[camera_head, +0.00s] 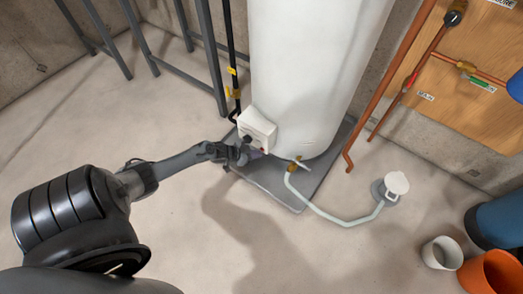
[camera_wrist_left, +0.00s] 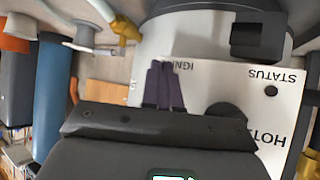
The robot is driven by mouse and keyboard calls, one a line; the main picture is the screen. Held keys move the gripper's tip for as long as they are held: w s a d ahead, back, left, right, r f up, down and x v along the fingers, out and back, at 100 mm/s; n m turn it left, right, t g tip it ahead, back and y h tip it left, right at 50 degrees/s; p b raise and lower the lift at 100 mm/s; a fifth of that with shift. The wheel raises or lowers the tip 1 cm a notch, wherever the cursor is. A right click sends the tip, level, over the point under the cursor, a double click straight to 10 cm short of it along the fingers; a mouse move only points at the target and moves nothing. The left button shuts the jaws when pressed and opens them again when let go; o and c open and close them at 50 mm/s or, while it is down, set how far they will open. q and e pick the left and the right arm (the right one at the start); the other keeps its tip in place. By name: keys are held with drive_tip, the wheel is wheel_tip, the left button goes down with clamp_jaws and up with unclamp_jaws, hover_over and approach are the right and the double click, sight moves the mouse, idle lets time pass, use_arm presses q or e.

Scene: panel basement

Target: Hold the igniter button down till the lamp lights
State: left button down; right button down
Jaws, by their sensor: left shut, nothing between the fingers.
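The white control box (camera_head: 257,127) sits low on the front of the tall white water heater (camera_head: 305,70). My left gripper (camera_head: 255,154) is at the box's lower edge. In the left wrist view the panel (camera_wrist_left: 215,80) shows upside down, with IGNI and STATUS lettering. The shut, empty fingers of my left gripper (camera_wrist_left: 164,66) reach the panel beside the IGNI lettering. The igniter button is hidden behind them; I cannot tell whether they touch or press it. The small round status lamp (camera_wrist_left: 271,91) looks dark. A dark knob (camera_wrist_left: 228,115) is partly hidden by the gripper body.
The heater stands in a grey pan (camera_head: 285,190). A pale hose (camera_head: 335,216) runs from its brass drain valve (camera_head: 294,164) to a floor drain (camera_head: 391,188). A white cup (camera_head: 442,253) and orange bucket (camera_head: 492,272) stand at right. The front floor is clear.

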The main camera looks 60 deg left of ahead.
use_arm(q)
drive_tip(key=shift+w+a, duration=0.15)
drive_tip(key=shift+w, duration=0.1)
use_arm(e)
drive_tip(key=shift+s+a, duration=0.1)
drive_tip(key=shift+a, duration=0.05)
idle(0.4)
use_arm(q)
drive_tip(key=shift+f, duration=0.1)
use_arm(e)
drive_tip(key=shift+s+d, duration=0.2)
idle(0.3)
use_arm(q)
drive_tip(key=shift+w, duration=0.1)
use_arm(e)
drive_tip(key=shift+a, duration=0.1)
idle(0.6)
